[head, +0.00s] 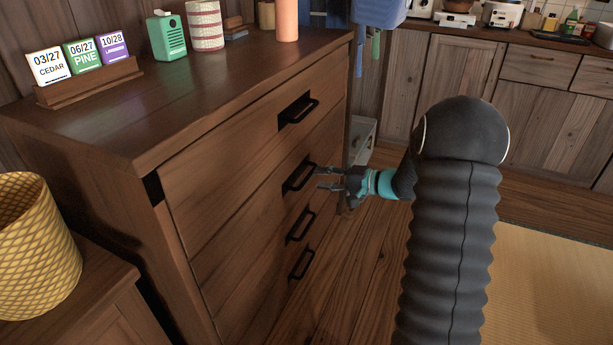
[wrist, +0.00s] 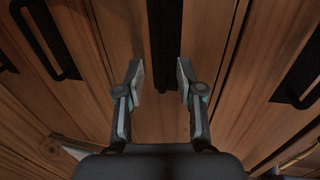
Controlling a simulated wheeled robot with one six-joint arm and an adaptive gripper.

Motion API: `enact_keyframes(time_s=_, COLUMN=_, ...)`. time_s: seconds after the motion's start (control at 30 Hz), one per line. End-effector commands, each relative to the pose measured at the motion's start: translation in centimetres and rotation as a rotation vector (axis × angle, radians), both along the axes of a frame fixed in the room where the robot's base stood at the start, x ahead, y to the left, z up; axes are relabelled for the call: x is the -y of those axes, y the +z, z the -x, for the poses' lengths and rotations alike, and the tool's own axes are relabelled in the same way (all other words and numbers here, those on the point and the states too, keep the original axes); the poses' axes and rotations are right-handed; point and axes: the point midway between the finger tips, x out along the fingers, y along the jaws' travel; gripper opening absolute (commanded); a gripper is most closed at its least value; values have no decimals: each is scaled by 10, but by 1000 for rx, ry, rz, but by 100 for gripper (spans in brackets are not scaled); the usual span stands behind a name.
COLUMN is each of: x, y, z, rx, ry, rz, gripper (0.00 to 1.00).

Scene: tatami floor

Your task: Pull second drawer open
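The wooden dresser (head: 215,160) has a column of drawers with black bar handles, and all of them look shut. The second drawer's handle (head: 298,176) is just left of my gripper (head: 321,179) in the head view. My gripper is open and empty, its fingertips pointing at that handle. In the wrist view, a dark upright handle (wrist: 163,42) shows in the gap between the two open fingertips (wrist: 159,72), and neither finger visibly touches it. I cannot tell exactly how far the fingertips are from the handle.
The top drawer's handle (head: 297,109) is above, and the third (head: 300,224) and lowest handles (head: 301,262) are below. Wooden floor (head: 355,265) in front of the dresser is clear.

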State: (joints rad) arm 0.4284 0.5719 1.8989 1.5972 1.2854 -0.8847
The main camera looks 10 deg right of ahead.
Motion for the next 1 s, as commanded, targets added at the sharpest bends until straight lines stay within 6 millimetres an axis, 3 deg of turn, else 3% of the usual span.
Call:
enact_keyframes(time_s=0.1, x=-18, y=-3, z=-12, rx=0, ry=4, rz=0, gripper=37)
enact_keyframes(time_s=0.3, x=-36, y=-8, z=-26, rx=0, ry=2, rz=0, gripper=37)
enact_keyframes(time_s=0.73, x=-43, y=-11, z=-31, rx=0, ry=0, rz=0, gripper=37)
enact_keyframes(time_s=0.9, x=-43, y=-11, z=-31, rx=1, ry=0, rz=1, gripper=0)
enact_keyframes(time_s=1.0, x=-43, y=-11, z=-31, rx=1, ry=1, rz=0, gripper=0)
